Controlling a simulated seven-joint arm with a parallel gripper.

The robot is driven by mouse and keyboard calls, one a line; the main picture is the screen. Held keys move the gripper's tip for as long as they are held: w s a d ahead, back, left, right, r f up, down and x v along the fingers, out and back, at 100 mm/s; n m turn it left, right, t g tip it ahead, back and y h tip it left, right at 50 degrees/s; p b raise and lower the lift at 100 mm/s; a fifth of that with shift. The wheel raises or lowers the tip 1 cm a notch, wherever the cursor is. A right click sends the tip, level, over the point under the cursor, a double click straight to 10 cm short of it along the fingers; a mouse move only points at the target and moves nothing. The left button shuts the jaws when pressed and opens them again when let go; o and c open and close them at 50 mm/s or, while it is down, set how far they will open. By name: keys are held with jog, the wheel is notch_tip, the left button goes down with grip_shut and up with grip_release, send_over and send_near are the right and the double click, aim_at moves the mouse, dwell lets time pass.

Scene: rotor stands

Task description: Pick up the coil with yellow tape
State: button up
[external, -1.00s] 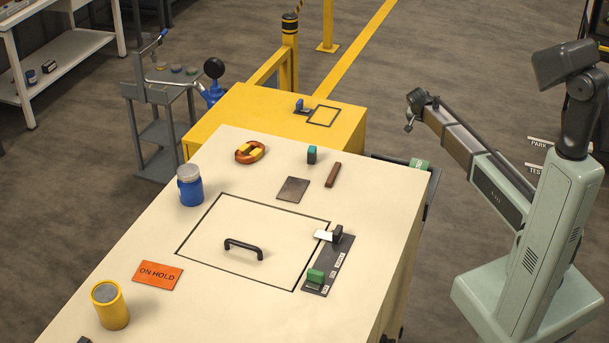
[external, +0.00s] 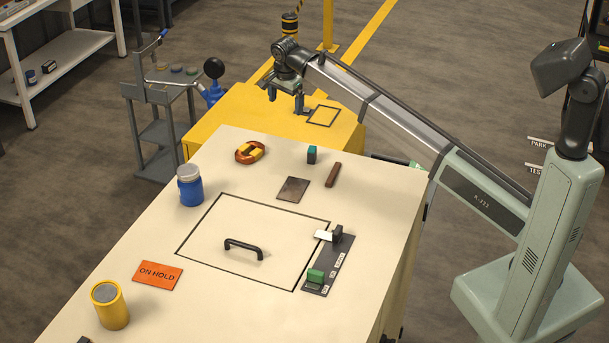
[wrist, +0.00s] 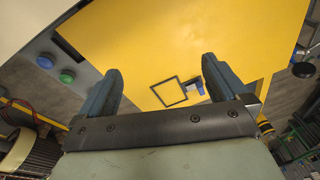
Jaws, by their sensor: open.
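The coil with yellow tape (external: 250,152) is an orange-brown ring wrapped in yellow. It lies flat near the far left edge of the cream bench top (external: 140,220). My gripper (external: 286,103) is over the yellow cabinet, beyond and to the right of the coil in the external view, and apart from it. In the wrist view my gripper (wrist: 160,88) has its two fingers wide apart with nothing between them. The coil cannot be made out in the wrist view.
The yellow cabinet (external: 225,118) bears a black square outline and a small blue item (wrist: 198,86). Near the coil stand a blue jar (external: 190,188), a green-topped block (external: 312,155), a dark plate (external: 292,189) and a brown bar (external: 333,174). A handle (external: 243,246) rises mid-bench.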

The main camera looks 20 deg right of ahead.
notch_tip(320, 180, up, 9)
jog(key=g, duration=0.2)
send_over(249, 145)
jog(key=s, duration=0.1)
jog(key=shift+n+y, duration=0.3)
jog(key=shift+y, duration=0.1)
jog(key=f, duration=0.8)
jog(key=shift+s+a+f, duration=0.1)
jog(key=shift+s, duration=0.2)
jog(key=shift+s+a+f, duration=0.1)
jog(key=shift+s+f, duration=0.05)
jog(key=shift+f, duration=1.2)
jog(key=shift+s+f, duration=0.1)
jog(key=shift+f, duration=1.2)
jog(key=shift+c, duration=0.5)
jog(key=c, duration=1.2)
jog(key=shift+r, duration=0.1)
jog(key=shift+c, duration=0.5)
jog(key=shift+r, duration=0.1)
